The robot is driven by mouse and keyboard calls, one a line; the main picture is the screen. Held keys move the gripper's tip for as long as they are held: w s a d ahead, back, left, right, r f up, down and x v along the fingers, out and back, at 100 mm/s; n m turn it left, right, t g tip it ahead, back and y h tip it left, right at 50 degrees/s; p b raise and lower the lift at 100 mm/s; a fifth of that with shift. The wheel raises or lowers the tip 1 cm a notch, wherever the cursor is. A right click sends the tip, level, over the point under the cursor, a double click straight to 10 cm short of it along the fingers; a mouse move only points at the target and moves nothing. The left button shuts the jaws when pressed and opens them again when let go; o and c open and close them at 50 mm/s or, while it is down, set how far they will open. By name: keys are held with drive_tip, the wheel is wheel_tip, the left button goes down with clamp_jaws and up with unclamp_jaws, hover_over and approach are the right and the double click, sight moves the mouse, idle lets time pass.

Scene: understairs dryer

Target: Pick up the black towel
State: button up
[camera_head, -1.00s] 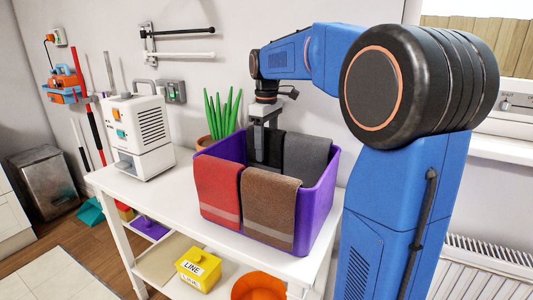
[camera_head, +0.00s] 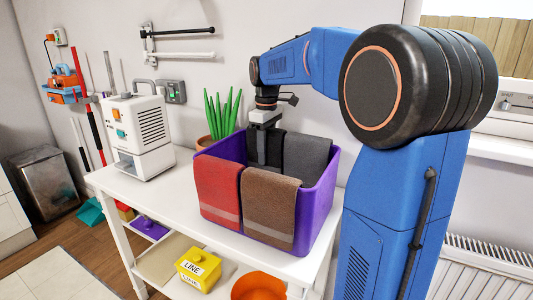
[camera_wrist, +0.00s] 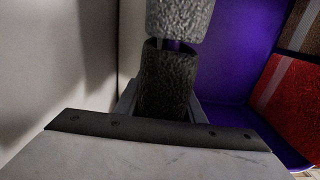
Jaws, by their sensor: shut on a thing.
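The black towel (camera_head: 268,149) hangs over the back rim of a purple bin (camera_head: 318,205), left of a dark grey towel (camera_head: 306,155). My gripper (camera_head: 265,127) points down at the back rim and is shut on the black towel's upper part. In the wrist view the black towel (camera_wrist: 166,82) stands between the fingers, which are mostly hidden behind my gripper's body. The grey towel (camera_wrist: 180,18) lies just beyond it. A red towel (camera_head: 218,190) and a brown towel (camera_head: 270,208) hang over the front rim.
The bin stands on a white table (camera_head: 160,205). A white machine (camera_head: 138,135) is at the left. A potted plant (camera_head: 220,115) stands close behind the bin, near the wall. A yellow box (camera_head: 198,268) and an orange bowl (camera_head: 258,287) are below.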

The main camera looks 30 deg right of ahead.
wheel_tip(320, 180, up, 28)
idle(0.4)
drive_tip(key=shift+f, duration=0.1)
